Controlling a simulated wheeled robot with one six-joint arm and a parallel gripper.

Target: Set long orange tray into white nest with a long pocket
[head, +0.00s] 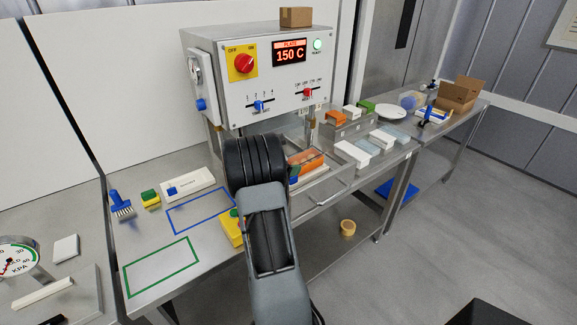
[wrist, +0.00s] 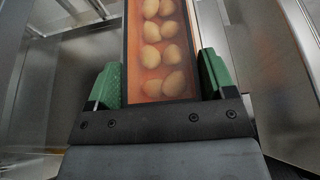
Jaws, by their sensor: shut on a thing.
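The long orange tray (wrist: 134,60) lies between the green fingers of my gripper (wrist: 160,82) in the wrist view, with two rows of pale filled pasta in it. The fingers are shut on its sides near one end. In the head view the orange tray (head: 307,157) shows just right of my arm, in front of the heated press. A pale strip, perhaps the white nest (head: 312,173), shows just below it within a metal frame. My arm hides much of this spot, so I cannot tell whether tray and nest touch.
The press (head: 262,75) reads 150 C and stands close behind the tray. A metal drawer frame with a handle (head: 333,190) surrounds the area. White blocks (head: 352,153) and coloured trays stand to the right. A yellow button box (head: 231,230) is beside my arm. The green-outlined area (head: 162,268) is clear.

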